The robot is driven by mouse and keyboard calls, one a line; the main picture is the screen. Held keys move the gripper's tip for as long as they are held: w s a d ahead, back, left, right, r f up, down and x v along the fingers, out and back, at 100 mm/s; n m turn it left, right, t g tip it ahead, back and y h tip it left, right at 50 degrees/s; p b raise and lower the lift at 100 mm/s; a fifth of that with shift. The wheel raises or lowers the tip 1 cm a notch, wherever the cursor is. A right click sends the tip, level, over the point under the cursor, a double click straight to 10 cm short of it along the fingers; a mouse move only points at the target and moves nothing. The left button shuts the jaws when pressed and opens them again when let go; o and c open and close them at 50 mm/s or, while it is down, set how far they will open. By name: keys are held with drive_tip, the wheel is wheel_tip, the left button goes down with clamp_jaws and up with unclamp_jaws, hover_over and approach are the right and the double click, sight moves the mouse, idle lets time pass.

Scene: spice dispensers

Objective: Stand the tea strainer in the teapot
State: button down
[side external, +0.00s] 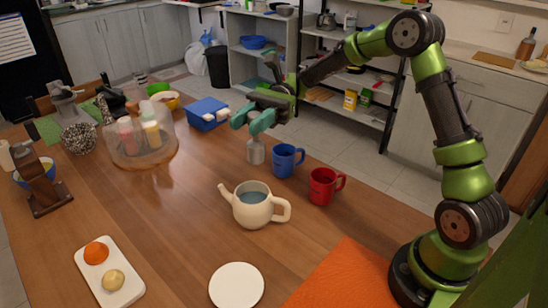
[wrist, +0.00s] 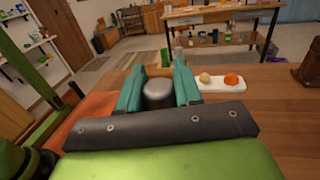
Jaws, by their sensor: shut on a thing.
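The cream teapot (side external: 250,212) stands upright on the wooden table, open at the top with blue-grey inside, spout to the left and handle to the right. My gripper (side external: 254,130) is above the table, behind the teapot. Its teal fingers are shut on a grey metallic piece that I take to be the tea strainer (side external: 255,152). In the wrist view its rounded grey top (wrist: 158,92) shows between the fingers. The strainer hangs below the fingertips, apart from the teapot; whether it touches the table I cannot tell. I cannot make out the teapot in the wrist view.
A blue mug (side external: 286,163) and a red mug (side external: 322,188) stand right of the strainer. A clear dome (side external: 155,150) covers bottles at left. A blue box (side external: 207,114) is behind. A white plate (side external: 237,287) and a white tray (side external: 124,290) with two round foods lie in front.

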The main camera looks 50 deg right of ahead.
sight(252, 146)
drive_tip(key=shift+f, duration=2.9)
drive_tip(key=c, duration=0.7)
unclamp_jaws()
drive_tip(key=shift+d, duration=0.1)
drive_tip(key=v, duration=1.6)
drive_tip(key=shift+d, duration=0.35)
